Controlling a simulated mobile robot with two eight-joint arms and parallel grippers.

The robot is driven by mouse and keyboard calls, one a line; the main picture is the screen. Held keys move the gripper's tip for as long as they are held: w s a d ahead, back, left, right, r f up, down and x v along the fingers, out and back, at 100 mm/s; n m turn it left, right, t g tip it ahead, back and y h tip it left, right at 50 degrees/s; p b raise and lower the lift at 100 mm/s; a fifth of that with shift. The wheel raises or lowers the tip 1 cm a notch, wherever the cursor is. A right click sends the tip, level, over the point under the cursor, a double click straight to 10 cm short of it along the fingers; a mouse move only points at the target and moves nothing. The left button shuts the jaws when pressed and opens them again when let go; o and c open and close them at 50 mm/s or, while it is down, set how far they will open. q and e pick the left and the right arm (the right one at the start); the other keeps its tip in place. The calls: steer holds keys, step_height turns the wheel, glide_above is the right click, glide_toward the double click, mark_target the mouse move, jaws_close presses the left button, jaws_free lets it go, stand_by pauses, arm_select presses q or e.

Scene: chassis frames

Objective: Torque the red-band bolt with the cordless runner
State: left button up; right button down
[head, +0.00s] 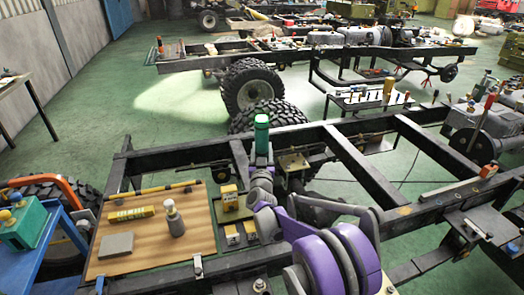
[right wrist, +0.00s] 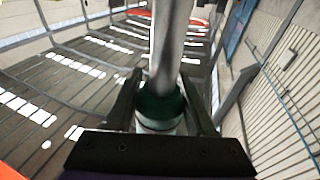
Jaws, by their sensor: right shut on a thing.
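My right gripper (head: 262,163) is raised over the near chassis frame (head: 375,180), and its purple arm comes up from the lower right. It is shut on an upright green cylindrical tool (head: 262,134), which may be the cordless runner. In the right wrist view, the two dark fingers (right wrist: 161,108) clasp the dark green body (right wrist: 160,104), and a long grey shaft rises from it toward the ceiling. I cannot make out a bolt with a red band. My left gripper is not in view.
A wooden board (head: 125,262) at the left holds a grey-white bottle (head: 175,220), a yellow block (head: 131,214) and a grey block (head: 116,245). A blue cart (head: 50,258) stands at the far left. Tyres (head: 250,88) and a second chassis lie behind. A small red object (head: 489,170) sits on the right rail.

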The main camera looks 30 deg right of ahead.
steer(key=shift+r+p, duration=0.4)
steer(key=shift+r, duration=0.65)
